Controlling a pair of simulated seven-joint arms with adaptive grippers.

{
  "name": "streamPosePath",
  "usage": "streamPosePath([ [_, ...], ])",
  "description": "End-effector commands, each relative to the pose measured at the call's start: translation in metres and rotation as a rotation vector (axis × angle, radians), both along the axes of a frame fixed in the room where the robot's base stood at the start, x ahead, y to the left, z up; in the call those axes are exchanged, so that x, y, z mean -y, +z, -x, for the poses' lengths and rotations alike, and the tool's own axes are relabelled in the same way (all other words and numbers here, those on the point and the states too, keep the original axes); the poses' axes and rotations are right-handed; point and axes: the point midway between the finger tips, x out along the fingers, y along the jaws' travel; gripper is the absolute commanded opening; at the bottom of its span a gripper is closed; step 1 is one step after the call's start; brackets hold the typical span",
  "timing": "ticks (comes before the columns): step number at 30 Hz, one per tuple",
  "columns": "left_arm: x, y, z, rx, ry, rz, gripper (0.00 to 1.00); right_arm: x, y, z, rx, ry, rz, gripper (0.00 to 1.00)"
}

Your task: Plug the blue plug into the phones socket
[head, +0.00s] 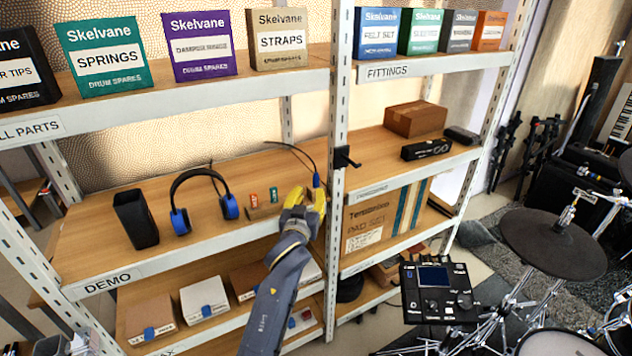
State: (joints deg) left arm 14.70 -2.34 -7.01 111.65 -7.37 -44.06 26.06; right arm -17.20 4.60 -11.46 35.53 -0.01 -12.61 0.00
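The small blue plug (316,181) is at the right end of the middle shelf, at the end of a thin black cable (295,150) that curves back to the left. My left gripper (309,194), with yellow fingers, is right at the plug. The plug shows just above the fingertips, and I cannot tell whether they grip it. A black drum module (438,292) with a screen and knobs stands at the lower right. No phones label or socket can be made out. My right gripper is not in view.
Blue-and-black headphones (198,198) and a black holder (136,219) stand on the demo shelf (85,240). A metal upright (338,130) with a black bracket (345,157) is just right of my gripper. Cymbals (555,240) and stands are at the right.

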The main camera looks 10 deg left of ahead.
Motion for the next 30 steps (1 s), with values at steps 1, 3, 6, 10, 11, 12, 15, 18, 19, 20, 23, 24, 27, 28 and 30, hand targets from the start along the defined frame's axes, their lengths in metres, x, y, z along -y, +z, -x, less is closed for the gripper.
streamPosePath([
  [1,-0.001,0.001,-0.009,0.000,0.000,-0.002,0.29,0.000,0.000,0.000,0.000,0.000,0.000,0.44],
  [3,-0.002,0.001,-0.019,0.000,0.000,-0.003,0.29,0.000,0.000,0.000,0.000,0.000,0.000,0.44],
  [6,-0.002,0.000,-0.029,0.000,0.000,-0.001,0.29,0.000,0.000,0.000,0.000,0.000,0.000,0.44],
  [10,-0.003,0.000,-0.037,0.000,0.000,-0.002,0.29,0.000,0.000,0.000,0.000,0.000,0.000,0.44],
  [11,-0.003,0.000,-0.038,-0.001,0.000,-0.002,0.29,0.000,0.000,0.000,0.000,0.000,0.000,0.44],
  [12,-0.003,-0.001,-0.039,-0.001,0.000,-0.002,0.29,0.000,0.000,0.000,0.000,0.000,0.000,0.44],
  [15,-0.003,0.000,-0.043,-0.001,0.000,-0.002,0.29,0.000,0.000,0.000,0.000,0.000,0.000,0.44],
  [18,-0.002,0.000,-0.053,0.000,-0.001,-0.001,0.29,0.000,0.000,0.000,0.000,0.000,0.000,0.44],
  [19,-0.002,0.000,-0.057,0.000,-0.001,-0.001,0.29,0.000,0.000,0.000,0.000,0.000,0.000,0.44],
  [20,-0.002,0.000,-0.061,0.000,-0.001,-0.002,0.29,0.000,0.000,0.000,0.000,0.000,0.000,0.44],
  [23,-0.002,-0.001,-0.074,-0.001,0.000,-0.003,0.29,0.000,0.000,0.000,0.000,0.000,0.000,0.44],
  [24,-0.002,0.000,-0.078,-0.001,0.000,-0.002,0.29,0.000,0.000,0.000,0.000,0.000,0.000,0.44],
  [27,-0.003,-0.001,-0.086,-0.001,-0.001,-0.002,0.29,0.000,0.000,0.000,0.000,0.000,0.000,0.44],
  [28,-0.003,-0.001,-0.088,-0.001,0.000,-0.002,0.29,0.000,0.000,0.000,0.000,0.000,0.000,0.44],
  [30,-0.003,-0.001,-0.091,-0.001,0.000,-0.002,0.29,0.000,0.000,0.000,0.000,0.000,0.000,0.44],
])
